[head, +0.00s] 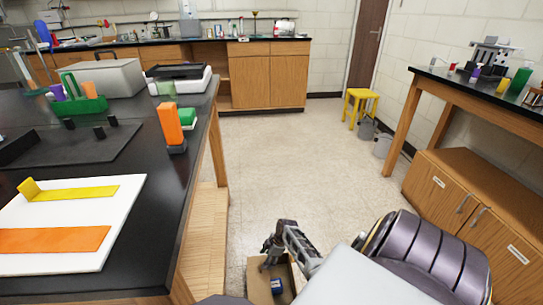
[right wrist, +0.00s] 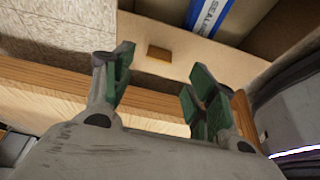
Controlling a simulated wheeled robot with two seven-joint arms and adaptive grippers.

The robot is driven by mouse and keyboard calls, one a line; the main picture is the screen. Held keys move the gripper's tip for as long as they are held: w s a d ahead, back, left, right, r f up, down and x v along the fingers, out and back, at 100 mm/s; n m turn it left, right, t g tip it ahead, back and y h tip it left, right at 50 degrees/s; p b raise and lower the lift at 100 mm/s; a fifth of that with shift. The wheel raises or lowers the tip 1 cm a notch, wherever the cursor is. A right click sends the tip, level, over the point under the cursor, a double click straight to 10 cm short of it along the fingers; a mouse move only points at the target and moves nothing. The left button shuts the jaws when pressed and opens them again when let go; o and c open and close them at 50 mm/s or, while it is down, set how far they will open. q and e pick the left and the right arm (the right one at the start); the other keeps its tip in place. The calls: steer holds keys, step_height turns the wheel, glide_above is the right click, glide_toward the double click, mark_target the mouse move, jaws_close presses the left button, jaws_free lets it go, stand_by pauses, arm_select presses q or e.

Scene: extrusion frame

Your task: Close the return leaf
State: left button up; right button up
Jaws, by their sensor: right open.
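A pale panel (right wrist: 195,65) with a small brown block (right wrist: 158,53) on it lies beyond my right gripper's fingertips in the right wrist view. It looks like the return leaf, but I cannot tell for sure. It borders an open brown box, which shows low in the head view (head: 258,287). A blue-and-white item (right wrist: 211,14) lettered "SEAL" is inside; its blue part shows in the head view (head: 276,286). My right gripper (right wrist: 160,75) is open and empty, fingers apart. In the head view the right gripper (head: 270,250) is above the box. My left gripper is out of view.
A black-topped bench (head: 150,200) with a white board (head: 120,215) stands left of the box. Wooden cabinets (head: 470,210) stand at the right, partly behind my right arm. The floor (head: 290,160) between them is clear.

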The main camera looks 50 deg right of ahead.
steer(key=shift+v, duration=2.7)
steer(key=shift+s+a, duration=0.1)
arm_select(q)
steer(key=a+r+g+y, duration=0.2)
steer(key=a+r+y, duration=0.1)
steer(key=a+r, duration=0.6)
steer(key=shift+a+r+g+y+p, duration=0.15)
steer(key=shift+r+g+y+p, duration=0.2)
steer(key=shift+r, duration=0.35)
arm_select(e)
steer(key=s+a+r+m+h, duration=0.1)
steer(key=s+a+r+m, duration=0.3)
steer(key=a+r, duration=0.7)
steer(key=s+a+r+m+h, duration=0.2)
steer(key=s+a+r, duration=0.5)
steer(key=a+r, duration=0.5)
steer(key=shift+s+a+r+m+t, duration=0.25)
steer(key=shift+s+a+m+t, duration=0.15)
steer(key=shift+a+m, duration=0.5)
arm_select(q)
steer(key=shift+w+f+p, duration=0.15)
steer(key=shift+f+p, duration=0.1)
steer(key=shift+p, duration=0.25)
arm_select(e)
steer(key=shift+w+f, duration=0.15)
steer(key=shift+f, duration=0.05)
